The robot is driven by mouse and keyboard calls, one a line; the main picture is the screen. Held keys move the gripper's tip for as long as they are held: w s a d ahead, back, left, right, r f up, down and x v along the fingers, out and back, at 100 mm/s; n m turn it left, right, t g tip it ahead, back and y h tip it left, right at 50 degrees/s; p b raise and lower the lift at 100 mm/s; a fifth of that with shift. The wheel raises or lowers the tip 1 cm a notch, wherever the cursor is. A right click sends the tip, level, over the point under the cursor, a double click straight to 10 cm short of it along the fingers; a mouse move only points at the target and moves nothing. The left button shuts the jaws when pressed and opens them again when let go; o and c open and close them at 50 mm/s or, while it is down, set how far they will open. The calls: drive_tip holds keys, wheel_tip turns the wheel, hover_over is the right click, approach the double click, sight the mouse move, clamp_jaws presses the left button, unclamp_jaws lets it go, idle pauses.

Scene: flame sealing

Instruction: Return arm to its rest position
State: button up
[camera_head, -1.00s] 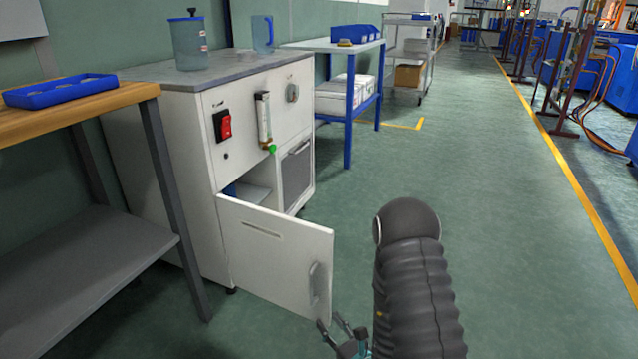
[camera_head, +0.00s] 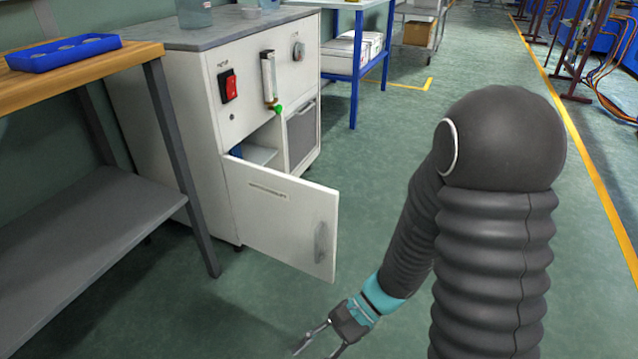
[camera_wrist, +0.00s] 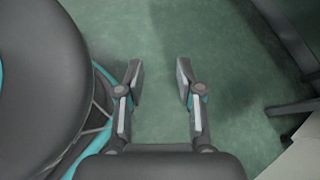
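My gripper (camera_head: 322,345) hangs low over the green floor, in front of the open cabinet door, in the head view. Its lower fingertip is near the bottom edge of the picture. In the wrist view my gripper (camera_wrist: 160,75) is open, with its two fingers apart and only floor between them. It holds nothing. My arm, in a dark ribbed sleeve, is bent and fills the right of the head view. The gripper is apart from the door (camera_head: 275,215).
A white cabinet (camera_head: 190,110) stands with its lower door swung open. A workbench (camera_head: 90,85) with a blue tray (camera_head: 62,53) is at the left. A blue-framed table (camera_head: 357,60) is behind. Open floor (camera_head: 370,170) lies right of the door.

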drive_tip(key=w+d+r+n+t+h+p, duration=0.25)
drive_tip(key=d+r+n+t+h, duration=0.5)
drive_tip(key=d+r, duration=0.55)
drive_tip(key=s+d+r+n+t+h+p, duration=0.1)
drive_tip(key=s+d+r+t+h+p, duration=0.1)
drive_tip(key=r, duration=1.2)
drive_tip(key=shift+s+d+t+h+p, duration=0.15)
drive_tip(key=shift+d+t+h+p, duration=0.3)
drive_tip(key=shift+d+t, duration=0.6)
drive_tip(key=shift+d, duration=0.2)
